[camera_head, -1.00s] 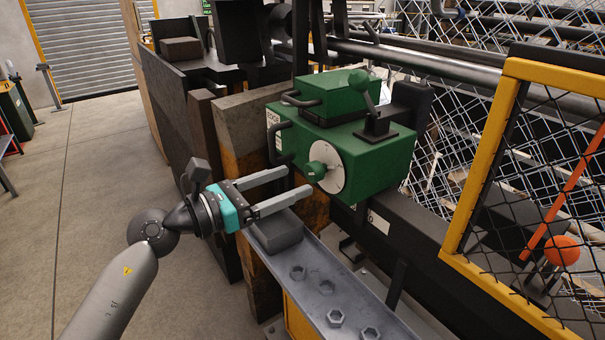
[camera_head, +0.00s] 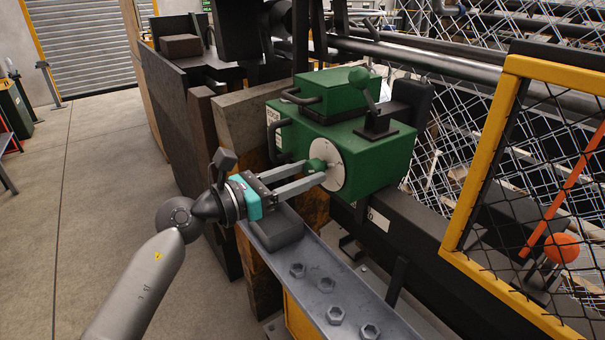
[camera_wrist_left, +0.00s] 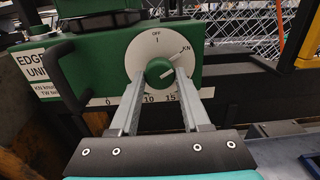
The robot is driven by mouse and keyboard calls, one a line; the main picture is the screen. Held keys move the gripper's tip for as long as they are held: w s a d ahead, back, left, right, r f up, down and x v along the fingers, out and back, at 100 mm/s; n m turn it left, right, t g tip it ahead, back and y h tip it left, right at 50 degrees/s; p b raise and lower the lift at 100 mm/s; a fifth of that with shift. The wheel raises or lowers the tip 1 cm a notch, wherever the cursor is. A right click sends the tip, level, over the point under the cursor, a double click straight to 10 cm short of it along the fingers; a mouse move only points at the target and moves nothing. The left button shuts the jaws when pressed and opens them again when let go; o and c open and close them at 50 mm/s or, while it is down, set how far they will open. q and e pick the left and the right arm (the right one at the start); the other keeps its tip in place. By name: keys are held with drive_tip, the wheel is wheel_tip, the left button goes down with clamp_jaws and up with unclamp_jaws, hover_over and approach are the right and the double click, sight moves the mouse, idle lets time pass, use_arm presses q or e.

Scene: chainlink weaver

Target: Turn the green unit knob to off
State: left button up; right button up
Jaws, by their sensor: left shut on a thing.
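The green unit (camera_head: 375,158) is a green box with a white round dial (camera_head: 334,178) on its near face. The green knob (camera_head: 315,165) sits at the dial's centre. In the left wrist view the knob (camera_wrist_left: 159,71) has a white pointer line aimed up and right, towards the "KN" mark; "OFF" is at the top of the dial (camera_wrist_left: 152,45). My left gripper (camera_head: 320,172) reaches the dial with its fingers closed on the knob, one on each side. The fingers hide part of the knob's sides. My right gripper is not in view.
A grey bolted rail (camera_head: 320,285) with a dark block lies below my gripper. A black handle (camera_head: 279,142) sticks out beside the dial, and a lever (camera_head: 365,90) stands on top. A yellow mesh guard (camera_head: 487,160) and orange ball (camera_head: 562,248) are at right.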

use_arm(q)
clamp_jaws()
drive_tip(key=shift+r+n+p, duration=0.1)
drive_tip(key=shift+n+p, duration=0.6)
drive_tip(key=shift+p, duration=0.2)
drive_tip(key=n+p, duration=0.5)
drive_tip(key=shift+r, duration=0.1)
drive_tip(key=n+p, duration=0.3)
drive_tip(key=shift+n+p, duration=0.85)
drive_tip(key=shift+n, duration=0.35)
